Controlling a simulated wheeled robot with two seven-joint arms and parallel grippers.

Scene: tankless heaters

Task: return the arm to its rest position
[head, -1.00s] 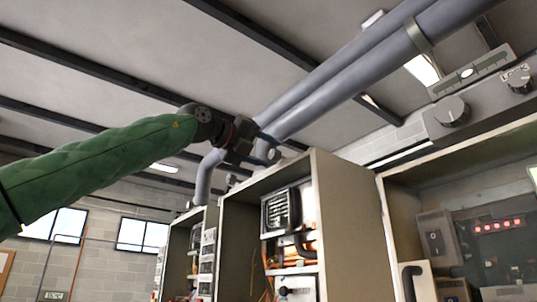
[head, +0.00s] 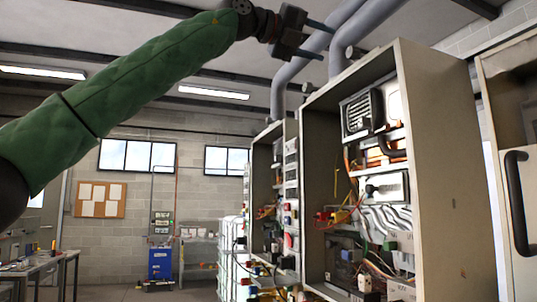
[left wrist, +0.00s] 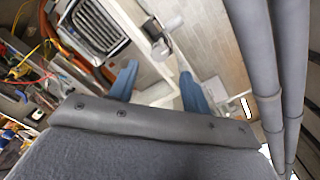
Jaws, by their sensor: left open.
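My left arm, in a green sleeve, reaches up from the left in the head view. Its dark left gripper (head: 328,43) is raised near the ceiling, level with the grey pipes (head: 297,62) and above the open heater cabinet (head: 445,170). The two fingers are apart with nothing between them. In the left wrist view the two blue fingers (left wrist: 158,70) are spread, with a cabinet and its grille (left wrist: 93,30) beyond them and the grey pipes (left wrist: 255,60) at the right. My right gripper is not in view.
A second heater cabinet (head: 262,185) stands farther back, and another cabinet (head: 510,110) is at the right edge. A blue tool cart (head: 160,264) stands by the back wall, a workbench (head: 40,262) at the left. The floor between looks clear.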

